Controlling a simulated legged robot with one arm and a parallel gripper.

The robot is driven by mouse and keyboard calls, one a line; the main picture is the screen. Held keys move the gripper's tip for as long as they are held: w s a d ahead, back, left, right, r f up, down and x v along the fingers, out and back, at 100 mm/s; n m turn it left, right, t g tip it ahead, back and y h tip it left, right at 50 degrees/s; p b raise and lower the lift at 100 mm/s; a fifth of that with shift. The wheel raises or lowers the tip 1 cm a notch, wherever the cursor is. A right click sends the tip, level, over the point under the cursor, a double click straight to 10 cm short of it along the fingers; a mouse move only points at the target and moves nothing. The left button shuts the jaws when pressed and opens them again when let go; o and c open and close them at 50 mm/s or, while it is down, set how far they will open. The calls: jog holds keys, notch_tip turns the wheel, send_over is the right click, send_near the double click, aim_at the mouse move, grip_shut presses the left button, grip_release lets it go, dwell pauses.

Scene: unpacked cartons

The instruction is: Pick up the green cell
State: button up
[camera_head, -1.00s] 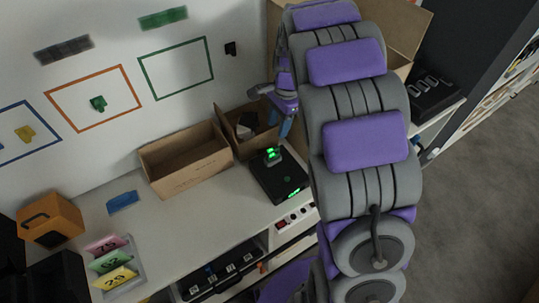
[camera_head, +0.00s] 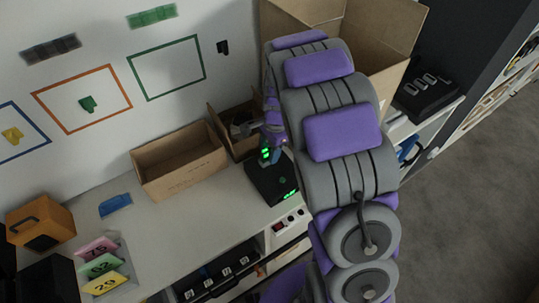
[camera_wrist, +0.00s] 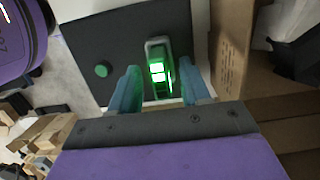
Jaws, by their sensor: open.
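The green cell (camera_wrist: 157,72) glows bright green and stands in a grey frame on a black box (camera_wrist: 105,45). In the head view its green glow (camera_head: 265,153) shows at the top of the black box (camera_head: 268,186) on the bench. My gripper (camera_wrist: 162,85) is open, with one blue finger on each side of the cell in the wrist view. I cannot tell whether the fingers touch it. In the head view my gripper (camera_head: 271,152) is at the cell and partly covers it.
An open cardboard carton (camera_head: 178,162) stands left of the black box, and a smaller open carton (camera_head: 224,122) is behind it. A carton wall (camera_wrist: 232,50) is close on the right in the wrist view. A blue piece (camera_head: 115,205) lies on the bench (camera_head: 180,225).

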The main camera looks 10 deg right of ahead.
jog(key=shift+a, duration=0.6)
jog(key=shift+c, duration=1.4)
jog(key=shift+d+r, duration=0.1)
jog(key=shift+d, duration=0.15)
grip_shut()
